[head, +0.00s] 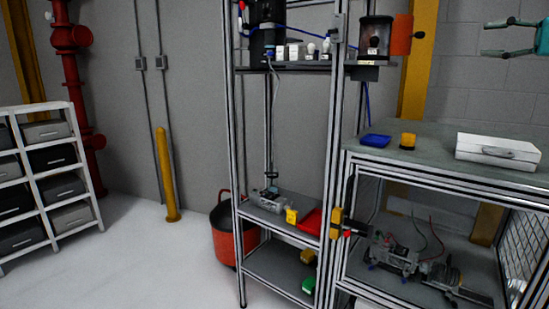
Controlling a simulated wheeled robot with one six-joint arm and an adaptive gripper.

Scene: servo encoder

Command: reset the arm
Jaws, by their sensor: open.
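My gripper (487,38) shows at the top right edge of the head view. Its two teal fingers point left and are spread apart, with nothing between them. It hangs in the air in front of the grey block wall, above the right-hand bench (440,150). It touches nothing that I can see. The rest of my arm is cut off by the picture's right edge.
A drawer shelf (45,180) is far left.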

